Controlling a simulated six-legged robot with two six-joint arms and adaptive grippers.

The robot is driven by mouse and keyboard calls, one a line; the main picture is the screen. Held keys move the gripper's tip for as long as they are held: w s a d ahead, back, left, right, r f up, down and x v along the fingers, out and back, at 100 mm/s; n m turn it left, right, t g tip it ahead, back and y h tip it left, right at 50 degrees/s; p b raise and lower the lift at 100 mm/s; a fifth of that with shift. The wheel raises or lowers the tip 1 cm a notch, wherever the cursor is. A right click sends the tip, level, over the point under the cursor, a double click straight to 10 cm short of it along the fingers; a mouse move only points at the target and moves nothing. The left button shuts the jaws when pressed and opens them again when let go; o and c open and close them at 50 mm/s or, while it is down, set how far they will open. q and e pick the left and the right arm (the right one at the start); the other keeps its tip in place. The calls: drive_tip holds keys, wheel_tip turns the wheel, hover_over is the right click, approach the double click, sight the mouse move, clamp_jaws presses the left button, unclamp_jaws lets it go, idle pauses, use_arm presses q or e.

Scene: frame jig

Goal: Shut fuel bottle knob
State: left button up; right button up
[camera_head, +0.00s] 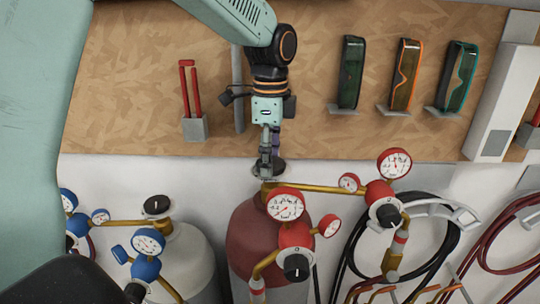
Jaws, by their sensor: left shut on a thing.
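The fuel bottle (255,240) is dark red and stands upright in the lower middle of the view. Its black knob (280,168) sits on top of the brass valve, at the left end of a brass pipe. My left gripper (267,168) reaches down from above, fingers pointing down, and is shut on the knob. The fingers hide part of the knob, so its turn position cannot be told. My right gripper is not in view.
Red gauges (286,204) and a regulator (381,193) stand close right of the gripper. A grey bottle (190,262) with blue gauges (148,242) is at left. Goggles (404,75) hang on the wooden board (140,60) behind. Black hoses (440,262) hang at right.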

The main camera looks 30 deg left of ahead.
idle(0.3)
use_arm(q)
drive_tip(key=o, duration=1.1)
drive_tip(key=shift+d, duration=0.1)
drive_tip(key=shift+o, duration=0.2)
wheel_tip(320, 180, up, 12)
wheel_tip(320, 180, down, 12)
idle(0.5)
